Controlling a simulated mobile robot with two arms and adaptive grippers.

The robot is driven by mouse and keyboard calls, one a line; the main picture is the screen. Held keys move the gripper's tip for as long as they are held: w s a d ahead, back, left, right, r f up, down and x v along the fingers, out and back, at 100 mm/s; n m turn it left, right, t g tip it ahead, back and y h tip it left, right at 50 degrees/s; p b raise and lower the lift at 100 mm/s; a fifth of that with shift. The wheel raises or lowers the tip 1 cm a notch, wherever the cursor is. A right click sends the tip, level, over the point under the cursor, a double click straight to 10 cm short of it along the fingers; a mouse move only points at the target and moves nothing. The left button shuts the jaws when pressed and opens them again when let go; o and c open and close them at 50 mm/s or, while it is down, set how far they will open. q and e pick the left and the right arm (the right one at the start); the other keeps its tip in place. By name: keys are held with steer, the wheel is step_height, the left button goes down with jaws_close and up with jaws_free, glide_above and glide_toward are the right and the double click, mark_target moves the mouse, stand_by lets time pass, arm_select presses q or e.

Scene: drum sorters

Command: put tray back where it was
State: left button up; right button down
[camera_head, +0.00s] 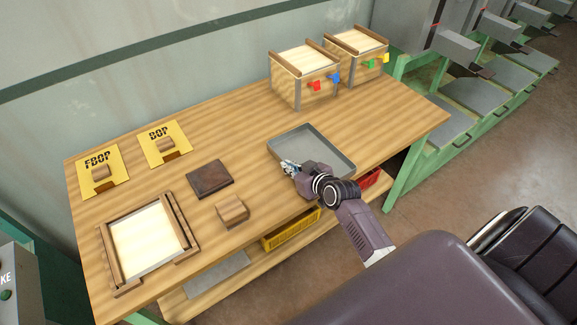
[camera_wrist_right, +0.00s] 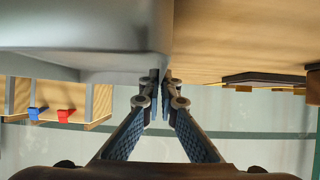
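The grey metal tray (camera_head: 322,141) is at the right part of the wooden table, level, near the front edge; I cannot tell whether it touches the tabletop. My right gripper (camera_head: 290,167) is at the tray's near left corner. In the right wrist view, the tray (camera_wrist_right: 80,35) fills the upper left, and the fingers of my right gripper (camera_wrist_right: 161,78) are close together at its side wall, one to each side, shut on it. The fingertips are partly hidden by the wall. My left gripper is not in view.
On the wooden table (camera_head: 245,125) stand two wooden boxes (camera_head: 302,88) with coloured tabs at the back right. A dark square plate (camera_head: 209,178), a wooden block (camera_head: 232,210), a wooden frame (camera_head: 107,243) and yellow labelled plates (camera_head: 183,137) lie to the left. Yellow (camera_head: 291,230) and red bins sit below.

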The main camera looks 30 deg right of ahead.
steer(key=c, duration=2.2)
jaws_free()
steer(key=shift+f, duration=0.1)
steer(key=shift+o, duration=0.2)
steer(key=shift+r, duration=0.25)
steer(key=shift+s, duration=0.3)
steer(key=v, duration=1.1)
steer(key=shift+s+r, duration=0.15)
